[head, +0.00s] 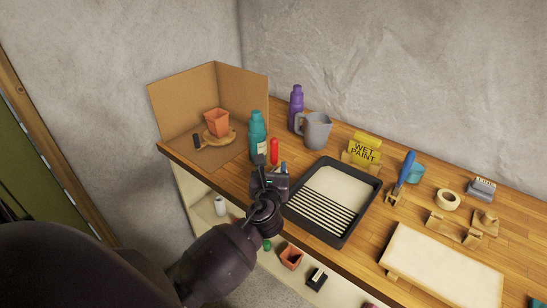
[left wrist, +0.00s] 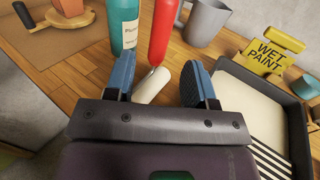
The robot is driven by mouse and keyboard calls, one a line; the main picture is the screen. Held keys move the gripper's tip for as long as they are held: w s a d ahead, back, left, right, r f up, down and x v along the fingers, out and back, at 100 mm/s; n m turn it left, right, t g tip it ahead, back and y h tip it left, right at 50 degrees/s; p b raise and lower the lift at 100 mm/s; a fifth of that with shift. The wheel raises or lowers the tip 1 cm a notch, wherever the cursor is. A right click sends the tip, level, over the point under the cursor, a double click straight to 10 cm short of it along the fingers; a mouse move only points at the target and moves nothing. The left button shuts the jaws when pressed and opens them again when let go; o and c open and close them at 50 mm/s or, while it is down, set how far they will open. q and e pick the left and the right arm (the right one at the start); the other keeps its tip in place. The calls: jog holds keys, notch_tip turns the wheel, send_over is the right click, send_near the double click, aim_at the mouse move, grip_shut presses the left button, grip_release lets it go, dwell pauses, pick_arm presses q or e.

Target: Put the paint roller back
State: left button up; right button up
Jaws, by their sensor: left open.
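The paint roller has a red handle (head: 274,151) and a white sleeve, which shows in the left wrist view (left wrist: 153,88) between my fingers. In that view its red handle (left wrist: 165,32) points away from me, and a short metal part joins the two. My left gripper (head: 271,168) is open, with its blue fingers on either side of the white sleeve; I cannot tell whether they touch it. The gripper hides the sleeve in the head view. A black paint tray (head: 343,237) with a ribbed slope lies just right of the gripper. My right gripper is out of view.
A teal bottle (head: 257,133) stands close left of the red handle. A grey jug (head: 316,131), purple bottle (head: 296,106) and yellow wet-paint sign (head: 363,149) stand behind. A cardboard screen (head: 185,101) closes the left end. A pale board (head: 440,265) lies at right.

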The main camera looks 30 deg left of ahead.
pick_arm(q)
jog(key=shift+v, duration=1.7)
jog(key=s+f+n+g+h, duration=0.1)
jog(key=s+f+n+g, duration=0.25)
jog(key=s+n, duration=0.45)
jog(key=s+f+n+g+h, duration=0.1)
jog(key=s+f+n+g, duration=0.25)
jog(key=s+n, duration=0.45)
jog(key=s+d+n+g+h, duration=0.55)
jog(key=s+n, duration=0.55)
jog(key=n, duration=0.3)
jog(key=w+f+t+h, duration=0.1)
jog(key=w+f+t, duration=0.6)
jog(key=f, duration=0.4)
jog(key=shift+a+m+t, duration=0.25)
jog(key=shift+m+t, duration=0.15)
jog(key=shift+t, duration=0.35)
